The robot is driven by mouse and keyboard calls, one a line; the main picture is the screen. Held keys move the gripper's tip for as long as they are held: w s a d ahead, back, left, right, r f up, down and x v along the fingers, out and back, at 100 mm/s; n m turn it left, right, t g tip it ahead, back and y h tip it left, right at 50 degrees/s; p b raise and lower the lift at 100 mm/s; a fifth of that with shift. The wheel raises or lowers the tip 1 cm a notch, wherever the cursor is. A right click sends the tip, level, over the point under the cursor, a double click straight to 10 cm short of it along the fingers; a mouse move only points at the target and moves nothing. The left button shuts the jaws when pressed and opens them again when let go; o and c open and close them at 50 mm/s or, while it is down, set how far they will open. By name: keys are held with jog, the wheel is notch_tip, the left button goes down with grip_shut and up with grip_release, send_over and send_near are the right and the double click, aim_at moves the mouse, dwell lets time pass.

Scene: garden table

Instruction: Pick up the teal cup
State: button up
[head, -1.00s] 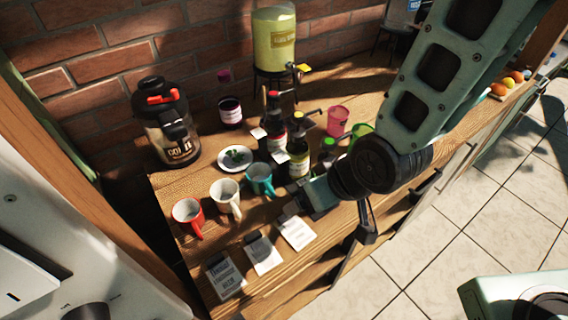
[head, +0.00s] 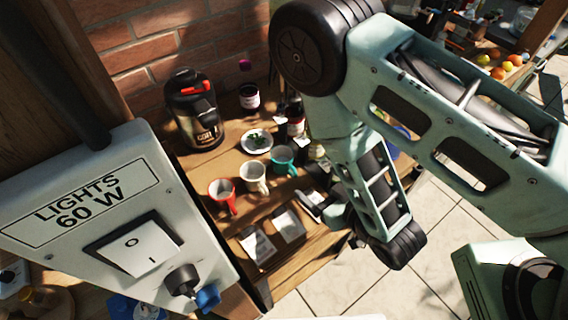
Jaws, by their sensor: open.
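The teal cup (head: 283,160) stands upright on the wooden table (head: 222,155), at the right end of a row of three cups. Its handle is on the right side. My gripper (head: 312,202) is in front and to the right of the teal cup, low near the table's front part. It is open, and it looks empty and apart from the cup. My arm partly hides the gripper and everything behind it on the right.
A cream cup (head: 253,177) stands close left of the teal cup, then a red cup (head: 222,196). Behind are a small plate (head: 256,141), dark bottles (head: 296,122) and a coffee maker (head: 193,112). Cards (head: 257,244) lie in front. A lights switch box (head: 95,225) fills the left foreground.

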jog(key=b, duration=1.2)
send_near(276, 150)
jog(key=shift+s+d+r, duration=0.1)
jog(key=shift+s+d, duration=0.2)
jog(key=shift+s, duration=0.25)
jog(key=shift+s+d+r, duration=0.1)
jog(key=shift+s+d, duration=0.15)
jog(key=shift+s, duration=0.25)
jog(key=shift+w+a+f+p, duration=0.1)
jog(key=shift+w+a+p, duration=0.35)
jog(key=shift+w+p, duration=0.4)
jog(key=p+x, duration=0.3)
jog(key=x, duration=0.2)
jog(key=shift+d, duration=0.1)
jog(key=shift+w+f, duration=0.2)
jog(key=shift+w, duration=0.05)
jog(key=c, duration=1)
jog(key=shift+c, duration=0.8)
jog(key=shift+r, duration=0.15)
